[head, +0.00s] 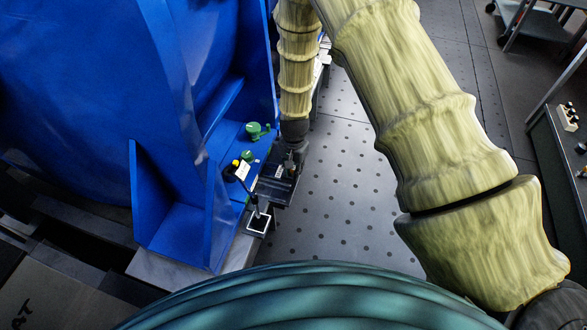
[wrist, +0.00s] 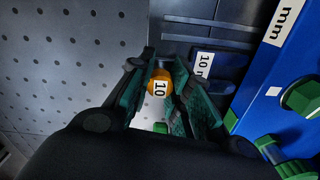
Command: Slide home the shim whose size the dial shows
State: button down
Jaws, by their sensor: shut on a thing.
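My gripper (wrist: 160,92) has its green-padded fingers shut on an orange knob marked 10 (wrist: 159,83). A dark piece with a white label reading 10 (wrist: 203,65) lies just beyond, beside the blue motor foot; part of the label is cut off, and I cannot tell whether it joins the knob. In the head view my gripper (head: 291,160) points down at a dark ledge beside the motor foot, and what it holds is too small to make out. No dial reading is legible.
The big blue motor (head: 90,90) fills the left. Green bolts (head: 255,131) stand up from its foot, close to my gripper. A label reading mm (wrist: 284,20) is on the blue foot. The perforated grey floor (head: 345,190) to the right is clear.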

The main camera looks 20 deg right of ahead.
jog(key=shift+f, duration=0.35)
dwell(0.4)
jog(key=c, duration=1.3)
grip_release()
jog(key=shift+o, duration=0.2)
notch_tip(320, 180, up, 12)
